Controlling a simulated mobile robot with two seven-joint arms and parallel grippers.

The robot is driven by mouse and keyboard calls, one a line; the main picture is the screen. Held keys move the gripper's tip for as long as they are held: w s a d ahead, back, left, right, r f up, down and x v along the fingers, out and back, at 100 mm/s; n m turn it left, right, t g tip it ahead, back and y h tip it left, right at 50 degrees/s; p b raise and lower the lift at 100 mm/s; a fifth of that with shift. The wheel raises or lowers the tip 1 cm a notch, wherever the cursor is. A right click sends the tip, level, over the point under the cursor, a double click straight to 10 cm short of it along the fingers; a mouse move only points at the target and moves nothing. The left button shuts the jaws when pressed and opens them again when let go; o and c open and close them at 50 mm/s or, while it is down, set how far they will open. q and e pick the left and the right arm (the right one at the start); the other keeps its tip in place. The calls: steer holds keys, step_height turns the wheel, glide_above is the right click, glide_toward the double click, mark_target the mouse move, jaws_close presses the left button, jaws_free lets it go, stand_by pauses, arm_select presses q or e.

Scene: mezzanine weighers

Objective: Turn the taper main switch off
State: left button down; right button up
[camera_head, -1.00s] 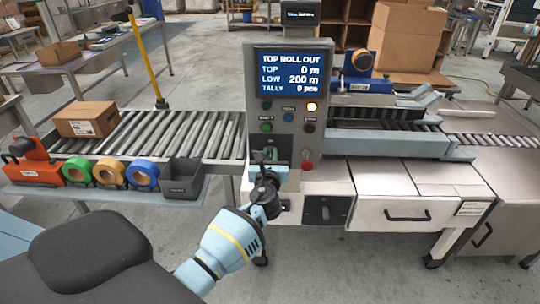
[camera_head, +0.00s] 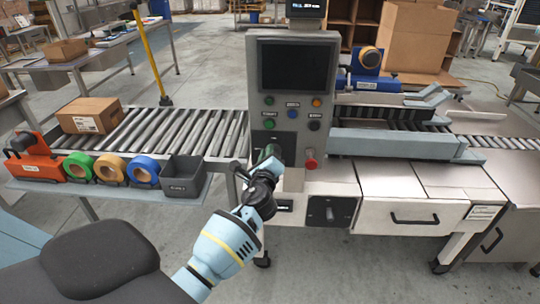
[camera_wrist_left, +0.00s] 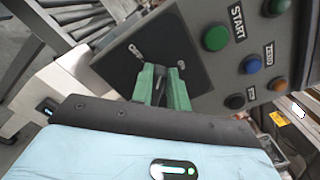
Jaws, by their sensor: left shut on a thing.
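The taper's grey control column (camera_head: 257,75) stands in the middle of the head view, and its screen (camera_head: 292,64) is dark. My left gripper (camera_head: 275,160) reaches the lower part of the column, below the buttons. In the left wrist view its green fingers (camera_wrist_left: 167,85) are closed together at the black switch plate (camera_wrist_left: 118,68), which has two small pale marks. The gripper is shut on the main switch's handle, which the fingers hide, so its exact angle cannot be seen. My right gripper is not in view.
A red knob (camera_head: 311,158) sits just right of the gripper. The green START button (camera_wrist_left: 215,38) and other buttons are close above. Another dark switch (camera_head: 329,212) is lower on the machine. A grey bin (camera_head: 183,177) and tape rolls lie left.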

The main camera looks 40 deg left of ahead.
arm_select(q)
steer(key=n+b, duration=0.1)
steer(key=n, duration=0.2)
steer(key=f+n+b, duration=0.1)
steer(key=n, duration=0.2)
steer(key=f+n+b, duration=0.1)
steer(key=n, duration=0.1)
steer(key=shift+s+a+n, duration=0.2)
steer(key=shift+a+n, duration=0.1)
steer(key=shift+n, duration=0.1)
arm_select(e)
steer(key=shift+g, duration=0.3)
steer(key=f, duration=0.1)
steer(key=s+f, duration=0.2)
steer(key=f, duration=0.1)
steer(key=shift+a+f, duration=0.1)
arm_select(q)
steer(key=shift+n+b, duration=0.3)
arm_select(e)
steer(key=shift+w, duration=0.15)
arm_select(q)
steer(key=c, duration=1.4)
jaws_free()
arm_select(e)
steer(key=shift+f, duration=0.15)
arm_select(q)
steer(key=shift+o, duration=0.2)
steer(key=v, duration=0.8)
